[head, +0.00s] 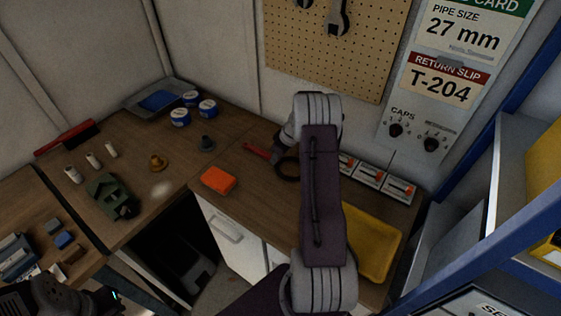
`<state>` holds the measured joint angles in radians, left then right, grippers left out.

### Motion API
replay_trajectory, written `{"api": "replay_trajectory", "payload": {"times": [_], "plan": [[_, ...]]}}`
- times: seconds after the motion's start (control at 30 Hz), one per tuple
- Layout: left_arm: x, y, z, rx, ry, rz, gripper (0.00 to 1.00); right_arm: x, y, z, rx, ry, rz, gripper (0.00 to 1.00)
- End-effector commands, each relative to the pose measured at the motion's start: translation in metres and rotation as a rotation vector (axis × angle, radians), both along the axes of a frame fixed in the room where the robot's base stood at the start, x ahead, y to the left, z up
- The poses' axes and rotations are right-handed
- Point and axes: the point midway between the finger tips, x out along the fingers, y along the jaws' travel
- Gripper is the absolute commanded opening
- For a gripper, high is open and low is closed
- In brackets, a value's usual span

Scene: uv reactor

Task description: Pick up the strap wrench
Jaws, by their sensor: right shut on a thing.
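The strap wrench (257,151) lies on the wooden bench below the pegboard, with a red handle pointing left and a dark strap loop at its right end. My right arm reaches over the bench from the bottom and partly covers the wrench. My right gripper (280,150) is at the wrench, where the handle meets the loop, and is shut on it. Its fingertips are mostly hidden behind my own wrist. The fingers of my left gripper do not show.
An orange block (218,180) lies left of the wrench, and small white-and-red boxes (369,176) stand to the right. A yellow tray (372,243) is at the bench's front right. Blue-and-white tins (180,117) stand at the back left. Blue shelving (500,210) bounds the right.

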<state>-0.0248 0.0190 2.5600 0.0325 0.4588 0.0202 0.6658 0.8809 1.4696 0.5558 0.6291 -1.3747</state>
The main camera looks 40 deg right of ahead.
Motion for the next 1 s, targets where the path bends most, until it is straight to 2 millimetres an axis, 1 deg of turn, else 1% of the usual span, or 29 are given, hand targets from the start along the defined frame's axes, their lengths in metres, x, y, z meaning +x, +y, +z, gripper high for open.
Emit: {"api": "replay_trajectory", "payload": {"times": [0.07,0.17,0.27,0.33,0.43,0.7,0.83,1.0], "plan": [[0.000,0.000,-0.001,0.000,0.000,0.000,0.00,0.000,0.000,0.003,-0.001,-0.001,0.001,0.00],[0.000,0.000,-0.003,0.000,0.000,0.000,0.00,0.001,-0.001,0.012,-0.003,-0.003,0.001,0.00],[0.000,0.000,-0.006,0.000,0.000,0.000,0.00,0.001,-0.001,0.027,-0.004,-0.005,0.001,0.00],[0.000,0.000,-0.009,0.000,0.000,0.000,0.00,0.001,-0.001,0.042,-0.004,-0.005,0.001,0.00],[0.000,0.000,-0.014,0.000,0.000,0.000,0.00,-0.016,-0.019,0.053,-0.004,-0.003,-0.004,0.00],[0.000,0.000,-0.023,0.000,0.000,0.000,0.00,-0.060,-0.064,0.092,-0.003,-0.002,-0.004,0.00],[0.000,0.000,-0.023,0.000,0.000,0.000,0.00,-0.073,-0.078,0.104,-0.002,-0.003,-0.002,0.00],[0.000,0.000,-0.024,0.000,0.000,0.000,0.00,-0.080,-0.084,0.110,-0.001,-0.001,0.001,0.00]]}}
